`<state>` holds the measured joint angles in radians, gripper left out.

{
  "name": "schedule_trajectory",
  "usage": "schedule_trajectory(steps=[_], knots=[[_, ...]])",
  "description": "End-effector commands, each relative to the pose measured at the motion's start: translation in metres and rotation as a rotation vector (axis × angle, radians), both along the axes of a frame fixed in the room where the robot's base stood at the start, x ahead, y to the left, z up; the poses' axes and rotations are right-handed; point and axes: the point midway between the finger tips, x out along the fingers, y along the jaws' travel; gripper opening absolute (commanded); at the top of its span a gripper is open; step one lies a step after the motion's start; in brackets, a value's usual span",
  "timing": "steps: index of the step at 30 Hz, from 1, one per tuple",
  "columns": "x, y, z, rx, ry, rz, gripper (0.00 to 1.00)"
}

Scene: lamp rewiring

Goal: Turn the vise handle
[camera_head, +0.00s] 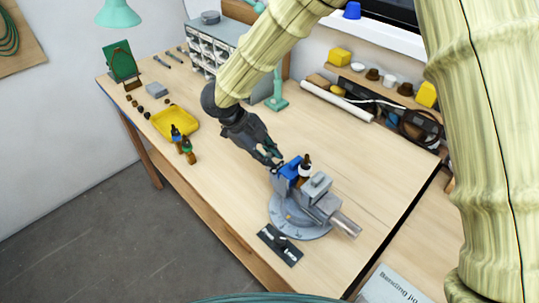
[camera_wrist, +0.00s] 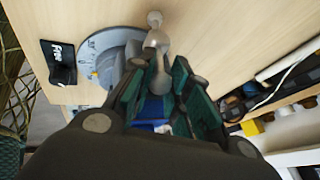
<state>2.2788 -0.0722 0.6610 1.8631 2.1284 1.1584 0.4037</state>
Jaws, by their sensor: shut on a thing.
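The grey vise (camera_head: 322,197) stands on a round blue-grey base (camera_head: 290,215) near the table's front edge. It has blue jaw parts (camera_head: 291,169), and a dark bottle (camera_head: 304,168) stands upright at the jaws. My gripper (camera_head: 275,161) reaches down to the vise's left side. In the wrist view, the grey vise handle (camera_wrist: 158,42) with a rounded end runs between the teal-padded fingers (camera_wrist: 159,82), which are shut on it. The round base (camera_wrist: 105,50) shows behind. The fingers hide part of the handle, and the head view barely shows it.
A black label plate (camera_head: 280,245) lies in front of the vise. A teal lamp stand (camera_head: 277,102) is behind.

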Motion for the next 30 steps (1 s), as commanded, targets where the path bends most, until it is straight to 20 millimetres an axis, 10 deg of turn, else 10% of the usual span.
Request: schedule_trajectory(steps=[2, 3, 6, 19, 30], knots=[[0.0, -0.001, -0.001, -0.001, 0.001, 0.0, 0.0], [0.0, -0.001, -0.001, -0.001, 0.001, 0.0, 0.25], [0.0, -0.001, -0.001, -0.001, 0.001, 0.0, 0.42], [0.001, 0.003, 0.006, 0.0, -0.002, 0.0, 0.42], [0.0, 0.034, 0.059, 0.002, -0.002, -0.001, 0.42]])
